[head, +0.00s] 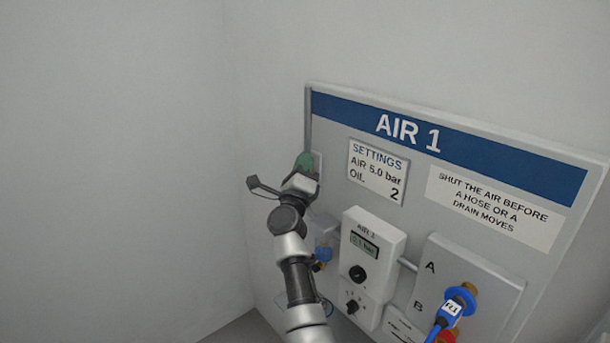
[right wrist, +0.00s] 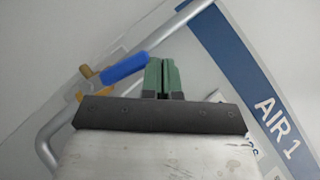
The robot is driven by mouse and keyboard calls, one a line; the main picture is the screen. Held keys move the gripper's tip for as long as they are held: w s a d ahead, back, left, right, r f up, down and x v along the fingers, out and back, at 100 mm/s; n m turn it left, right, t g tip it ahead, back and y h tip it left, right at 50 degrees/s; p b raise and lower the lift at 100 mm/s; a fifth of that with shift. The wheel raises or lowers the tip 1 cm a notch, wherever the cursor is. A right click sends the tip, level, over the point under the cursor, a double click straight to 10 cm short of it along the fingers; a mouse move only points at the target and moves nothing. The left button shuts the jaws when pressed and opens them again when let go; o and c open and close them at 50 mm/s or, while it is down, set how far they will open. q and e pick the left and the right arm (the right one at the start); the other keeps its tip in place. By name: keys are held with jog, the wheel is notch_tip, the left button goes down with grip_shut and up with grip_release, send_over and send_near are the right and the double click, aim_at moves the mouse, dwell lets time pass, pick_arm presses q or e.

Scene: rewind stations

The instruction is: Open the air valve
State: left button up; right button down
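The air valve shows in the right wrist view as a blue lever handle (right wrist: 125,68) on a brass body (right wrist: 88,72), beside a grey pipe. The lever slants up to the right, and its free end lies just left of my fingertips; I cannot tell whether they touch. My right gripper (head: 305,163) is at the left edge of the AIR 1 panel in the head view, where it hides the valve. Its green fingers (right wrist: 162,77) are together with nothing seen between them. My left gripper is not in view.
The AIR 1 panel (head: 335,125) carries a settings label (head: 377,172), a display box (head: 373,250) with black knobs, and a plate with ports A and B (head: 470,270). A blue coupling marked R1 (head: 453,307) is at B. Bare wall (head: 120,150) is left of the panel.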

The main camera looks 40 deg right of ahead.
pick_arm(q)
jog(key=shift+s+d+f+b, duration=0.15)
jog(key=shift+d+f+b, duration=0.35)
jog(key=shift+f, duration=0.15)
pick_arm(e)
jog(key=shift+w+d+r, duration=0.1)
jog(key=shift+w+r, duration=0.3)
jog(key=shift+w, duration=0.2)
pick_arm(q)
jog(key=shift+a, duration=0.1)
pick_arm(e)
jog(key=shift+w, duration=0.1)
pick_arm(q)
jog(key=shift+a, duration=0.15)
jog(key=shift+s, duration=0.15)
